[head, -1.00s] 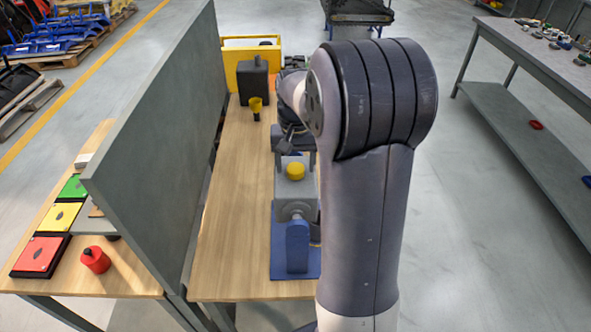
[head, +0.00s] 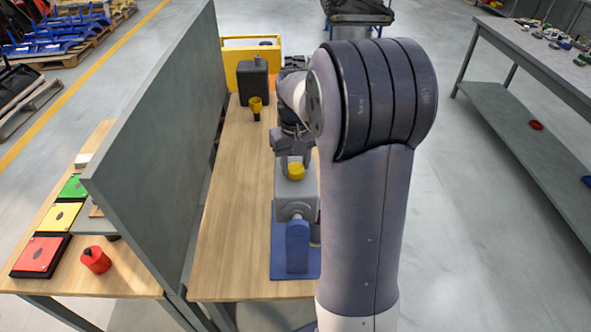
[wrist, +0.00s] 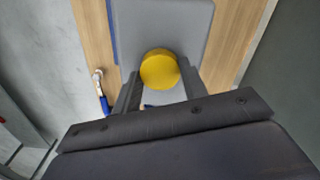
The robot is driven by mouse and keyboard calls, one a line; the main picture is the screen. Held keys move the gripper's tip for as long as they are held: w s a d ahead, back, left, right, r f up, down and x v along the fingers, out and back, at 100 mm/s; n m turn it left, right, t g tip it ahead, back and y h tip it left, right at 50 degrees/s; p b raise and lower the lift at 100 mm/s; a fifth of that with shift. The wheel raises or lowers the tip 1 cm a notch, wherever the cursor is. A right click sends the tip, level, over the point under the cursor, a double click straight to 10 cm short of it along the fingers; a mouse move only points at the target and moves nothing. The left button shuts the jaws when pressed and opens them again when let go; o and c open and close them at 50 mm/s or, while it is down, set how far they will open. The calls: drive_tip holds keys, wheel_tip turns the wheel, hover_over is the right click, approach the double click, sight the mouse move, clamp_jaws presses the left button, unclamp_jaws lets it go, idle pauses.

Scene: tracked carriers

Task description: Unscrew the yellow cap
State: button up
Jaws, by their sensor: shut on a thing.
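The yellow cap (head: 295,171) sits on top of a grey block (head: 309,192) that stands on a blue base (head: 284,268) on the wooden table. My gripper (head: 293,164) is at the cap from the far side, with its fingers pointing down. In the wrist view the round yellow cap (wrist: 160,69) lies between the two dark fingers of my gripper (wrist: 158,88), which are shut on it. The far side of the cap is partly hidden by my gripper in the head view.
A grey partition (head: 160,150) runs along the table's left side. A dark container (head: 252,82), a small yellow-and-black item (head: 256,108) and a yellow case (head: 232,52) stand at the far end. The wooden table (head: 232,225) is clear left of the blue base.

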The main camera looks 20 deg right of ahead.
drive_tip(key=n, duration=0.5)
drive_tip(key=shift+n, duration=0.4)
drive_tip(key=shift+n, duration=0.8)
drive_tip(key=n, duration=0.6)
drive_tip(key=shift+n, duration=1.1)
drive_tip(key=n, duration=0.9)
drive_tip(key=shift+n, duration=0.4)
